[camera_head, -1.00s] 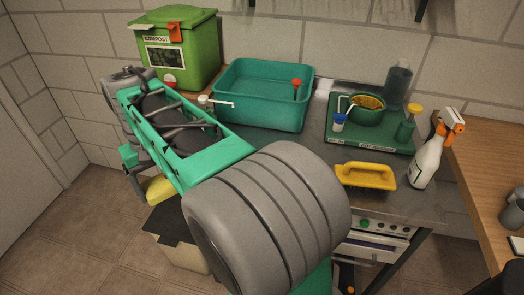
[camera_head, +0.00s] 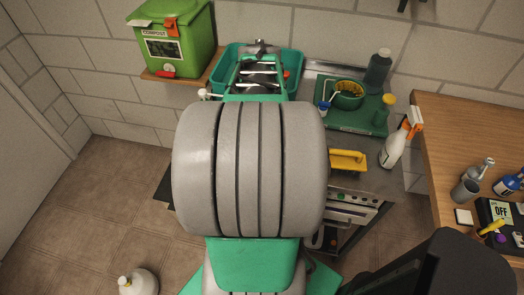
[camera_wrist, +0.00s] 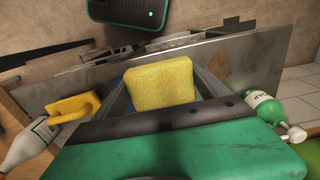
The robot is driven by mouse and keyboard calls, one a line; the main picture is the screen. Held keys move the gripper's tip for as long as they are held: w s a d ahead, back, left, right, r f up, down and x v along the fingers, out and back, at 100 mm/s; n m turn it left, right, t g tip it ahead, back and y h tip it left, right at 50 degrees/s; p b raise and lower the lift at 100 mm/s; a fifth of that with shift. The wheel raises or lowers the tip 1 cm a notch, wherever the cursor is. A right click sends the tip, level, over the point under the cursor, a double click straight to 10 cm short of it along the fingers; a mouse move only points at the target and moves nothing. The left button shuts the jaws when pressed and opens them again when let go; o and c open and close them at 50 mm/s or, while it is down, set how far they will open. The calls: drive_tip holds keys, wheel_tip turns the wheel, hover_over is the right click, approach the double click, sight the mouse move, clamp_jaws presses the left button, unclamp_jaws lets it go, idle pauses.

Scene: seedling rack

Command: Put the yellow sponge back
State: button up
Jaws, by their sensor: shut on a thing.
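The yellow sponge (camera_wrist: 160,84) sits between the two fingers of my gripper (camera_wrist: 163,80) in the wrist view. My gripper is shut on it and holds it above a grey metal surface (camera_wrist: 235,50). A little blue shows at the sponge's left edge; I cannot tell what it is. In the head view my arm covers the gripper and the sponge. My green wrist part reaches in front of the teal basin (camera_head: 223,72).
A yellow-handled tool (camera_head: 347,160) and a white spray bottle (camera_head: 398,145) stand right of my arm. A green tray (camera_head: 360,120) holds a bowl and bottles behind. A green soap bottle (camera_wrist: 264,108) lies right in the wrist view. The compost bin (camera_head: 175,40) is back left.

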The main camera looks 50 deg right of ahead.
drive_tip(key=d+f+b, duration=0.1)
drive_tip(key=f, duration=0.1)
drive_tip(key=w+d+f+b, duration=0.1)
drive_tip(key=d+f, duration=0.1)
drive_tip(key=w+d+f+b, duration=0.1)
drive_tip(key=shift+w+d+f+b, duration=0.15)
drive_tip(key=shift+w+f+b, duration=0.1)
drive_tip(key=shift+f+b, duration=0.15)
drive_tip(key=f+b, duration=0.3)
drive_tip(key=shift+w+d+f, duration=0.15)
drive_tip(key=shift+d+f, duration=0.1)
drive_tip(key=shift+f, duration=0.15)
drive_tip(key=shift+r+p, duration=0.25)
drive_tip(key=shift+p, duration=0.05)
drive_tip(key=shift+f, duration=0.2)
drive_tip(key=o, duration=1.6)
